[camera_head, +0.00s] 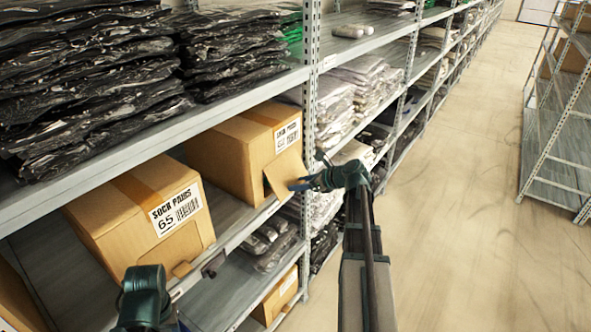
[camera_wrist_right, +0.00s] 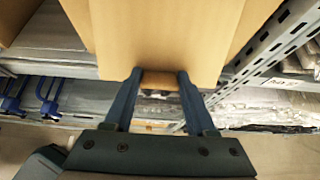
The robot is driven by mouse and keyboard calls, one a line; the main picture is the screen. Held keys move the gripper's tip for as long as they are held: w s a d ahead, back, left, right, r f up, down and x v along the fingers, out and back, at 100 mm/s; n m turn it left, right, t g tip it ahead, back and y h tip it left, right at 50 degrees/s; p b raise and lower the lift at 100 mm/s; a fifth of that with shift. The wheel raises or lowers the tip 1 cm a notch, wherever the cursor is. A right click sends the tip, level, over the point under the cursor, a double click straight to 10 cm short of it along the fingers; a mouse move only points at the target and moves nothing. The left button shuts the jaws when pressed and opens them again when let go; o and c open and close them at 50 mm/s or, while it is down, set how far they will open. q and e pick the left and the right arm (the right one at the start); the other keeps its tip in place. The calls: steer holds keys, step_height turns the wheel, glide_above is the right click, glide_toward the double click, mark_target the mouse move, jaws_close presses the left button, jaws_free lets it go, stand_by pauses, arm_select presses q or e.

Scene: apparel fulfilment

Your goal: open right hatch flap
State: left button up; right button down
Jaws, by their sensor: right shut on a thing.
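The right cardboard box (camera_head: 225,148) stands on the middle shelf, with a white label on its front. Its hatch flap (camera_head: 284,172) is tilted out from the front below the label, and a dark gap shows beside it. My right gripper (camera_head: 300,186) is at the lower edge of this flap. In the right wrist view, the two blue fingers of the right gripper (camera_wrist_right: 158,78) are at the flap's edge (camera_wrist_right: 155,45), shut on it. My left arm shows at the bottom left, but its fingers are not visible.
A box labelled "SOCK PAIRS 65" (camera_head: 135,215) stands to the left on the same shelf. A steel upright (camera_head: 311,95) is close to the right gripper. Black packed garments (camera_head: 85,85) fill the shelf above. The aisle floor (camera_head: 450,220) on the right is clear.

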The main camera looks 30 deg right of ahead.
steer(key=shift+s+d+r+g+h+p, duration=0.2)
steer(key=shift+r+g+p, duration=0.35)
steer(key=shift+p, duration=0.55)
steer(key=shift+s+d+r+g+h+p, duration=0.1)
steer(key=shift+s+r+g+h+p, duration=0.2)
steer(key=shift+r+p, duration=0.6)
steer(key=shift+s+d+r+g+h+p, duration=0.1)
steer(key=shift+s+r+g+p, duration=0.3)
steer(key=shift+p, duration=0.85)
steer(key=shift+w+r, duration=0.1)
steer(key=shift+r, duration=0.05)
steer(key=shift+c, duration=1)
jaws_free()
steer(key=p+v, duration=1)
steer(key=v, duration=0.4)
